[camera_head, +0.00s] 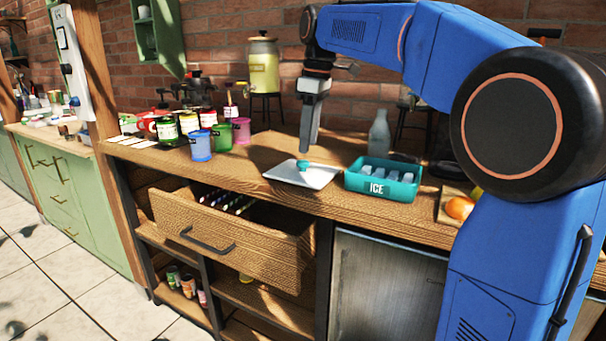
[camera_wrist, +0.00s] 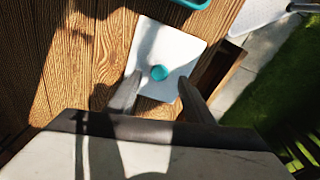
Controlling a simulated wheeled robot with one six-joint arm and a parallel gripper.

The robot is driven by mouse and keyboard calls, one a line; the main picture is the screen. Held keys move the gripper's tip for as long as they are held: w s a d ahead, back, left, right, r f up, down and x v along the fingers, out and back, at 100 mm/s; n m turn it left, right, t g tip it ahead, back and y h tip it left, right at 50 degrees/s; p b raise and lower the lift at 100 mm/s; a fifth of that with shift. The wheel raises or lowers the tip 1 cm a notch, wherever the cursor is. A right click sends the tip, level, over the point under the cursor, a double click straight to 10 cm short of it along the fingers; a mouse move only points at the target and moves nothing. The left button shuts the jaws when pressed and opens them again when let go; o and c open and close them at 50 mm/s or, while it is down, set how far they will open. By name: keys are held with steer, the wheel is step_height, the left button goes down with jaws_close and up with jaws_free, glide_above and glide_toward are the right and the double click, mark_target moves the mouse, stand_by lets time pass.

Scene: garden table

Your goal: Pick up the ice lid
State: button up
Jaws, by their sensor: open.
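The ice lid (camera_head: 318,177) is a flat white slab with a round teal knob (camera_head: 302,164) on top. It lies on the wooden counter near its front edge. In the wrist view the lid (camera_wrist: 172,47) shows with its knob (camera_wrist: 159,72) between and just beyond my fingertips. My gripper (camera_head: 305,149) points down over the lid and is open, with nothing in it; its fingers (camera_wrist: 159,80) also show in the wrist view. The teal ice bin (camera_head: 354,184), marked ICE, stands uncovered to the right of the lid with clear blocks in it.
Several coloured cups and jars, such as a blue cup (camera_head: 200,146), stand left on the counter. A glass bottle (camera_head: 379,133) stands behind the bin. An open drawer (camera_head: 228,232) juts out below the counter. An orange fruit (camera_head: 459,208) lies at the right.

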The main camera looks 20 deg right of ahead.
mark_target(303, 161)
steer(key=shift+w+a+f, duration=0.1)
steer(key=shift+a+f, duration=0.05)
steer(key=shift+f, duration=0.7)
steer(key=shift+w+a+f, duration=0.15)
steer(key=shift+a+f, duration=0.05)
steer(key=shift+f, duration=0.7)
steer(key=shift+w+a+f, duration=0.1)
steer(key=shift+a+f, duration=0.05)
steer(key=shift+f, duration=0.7)
jaws_close()
